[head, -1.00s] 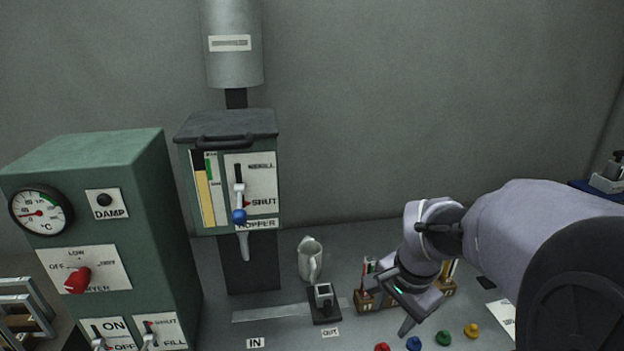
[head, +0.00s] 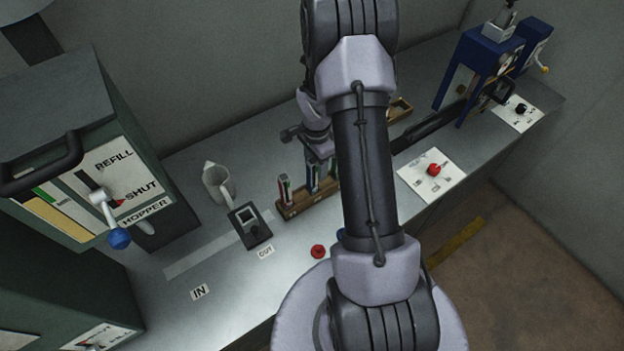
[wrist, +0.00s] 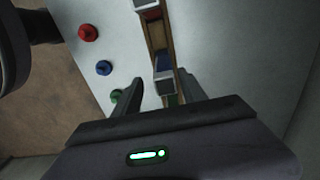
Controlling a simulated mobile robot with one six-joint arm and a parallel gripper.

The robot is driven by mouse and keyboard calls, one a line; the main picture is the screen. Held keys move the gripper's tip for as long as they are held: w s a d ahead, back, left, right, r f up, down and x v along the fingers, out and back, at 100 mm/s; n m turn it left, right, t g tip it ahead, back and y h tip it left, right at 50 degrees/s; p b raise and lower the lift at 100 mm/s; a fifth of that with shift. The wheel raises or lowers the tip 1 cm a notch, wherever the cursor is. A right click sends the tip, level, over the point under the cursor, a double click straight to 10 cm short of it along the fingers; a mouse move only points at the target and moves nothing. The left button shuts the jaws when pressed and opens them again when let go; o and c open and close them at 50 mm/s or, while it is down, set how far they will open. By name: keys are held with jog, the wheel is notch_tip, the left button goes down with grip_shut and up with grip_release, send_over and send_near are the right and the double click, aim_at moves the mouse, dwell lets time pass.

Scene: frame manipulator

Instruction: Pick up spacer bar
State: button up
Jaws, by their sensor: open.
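A wooden rack (head: 292,212) on the bench holds upright bars with coloured sides. One has a red side (head: 284,190) and another a blue side (head: 312,178); which one is the spacer bar I cannot tell. In the wrist view, a grey-topped blue bar (wrist: 164,84) stands between the fingers of my gripper (wrist: 160,78), with gaps at the sides. My gripper is open and holds nothing. A red-sided bar (wrist: 150,10) stands farther along the rack, and a green part shows low, partly hidden by the gripper body. My arm hides part of the rack in the head view.
A jug (head: 218,186) and a black block (head: 250,226) stand left of the rack. Red (wrist: 88,33), blue (wrist: 104,68) and green (wrist: 117,96) knobs lie along the bench edge. A hopper (head: 90,150) is at left, a blue machine (head: 486,62) at far right.

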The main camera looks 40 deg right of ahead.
aim_at(313, 174)
jog(key=f, duration=0.3)
jog(key=w+f, duration=0.1)
jog(key=f, duration=0.1)
jog(key=shift+a+f, duration=0.2)
jog(key=shift+f, duration=0.05)
jog(key=shift+s+r, duration=0.1)
jog(key=shift+c, duration=0.9)
grip_shut()
